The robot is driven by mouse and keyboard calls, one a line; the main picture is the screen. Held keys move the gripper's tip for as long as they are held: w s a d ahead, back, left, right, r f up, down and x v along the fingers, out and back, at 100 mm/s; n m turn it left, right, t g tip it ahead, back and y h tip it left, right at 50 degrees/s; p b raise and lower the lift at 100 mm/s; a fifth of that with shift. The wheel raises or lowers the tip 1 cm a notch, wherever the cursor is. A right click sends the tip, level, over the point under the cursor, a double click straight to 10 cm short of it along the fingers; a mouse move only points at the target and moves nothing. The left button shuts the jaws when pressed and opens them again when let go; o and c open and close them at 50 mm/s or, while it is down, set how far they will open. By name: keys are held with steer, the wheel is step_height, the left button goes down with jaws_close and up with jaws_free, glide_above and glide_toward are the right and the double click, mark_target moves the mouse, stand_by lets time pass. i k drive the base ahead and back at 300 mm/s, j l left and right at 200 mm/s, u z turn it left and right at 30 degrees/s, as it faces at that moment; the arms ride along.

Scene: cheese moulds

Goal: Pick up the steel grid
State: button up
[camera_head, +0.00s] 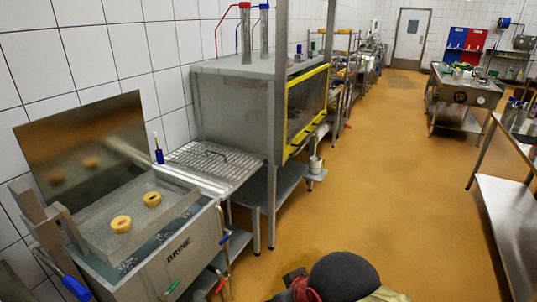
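The steel grid (190,160) is a flat rack of thin parallel bars. It lies level on the metal stand between the brine tank and the large steel cabinet. A raised dark wire handle (216,153) shows on its top. My gripper cannot be made out. Only a dark rounded part that appears to be mine, with a red piece beside it, shows at the bottom middle, well apart from the grid.
Orange floor (400,190) is clear until the right-hand steel tables (510,215).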

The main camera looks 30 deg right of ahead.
mark_target(227, 181)
steer(key=z, duration=0.2)
steer(key=i+l, duration=0.15)
steer(key=i, duration=1.15)
steer(key=i+l+z, duration=0.1)
steer(key=i, duration=1.2)
steer(key=l, duration=0.1)
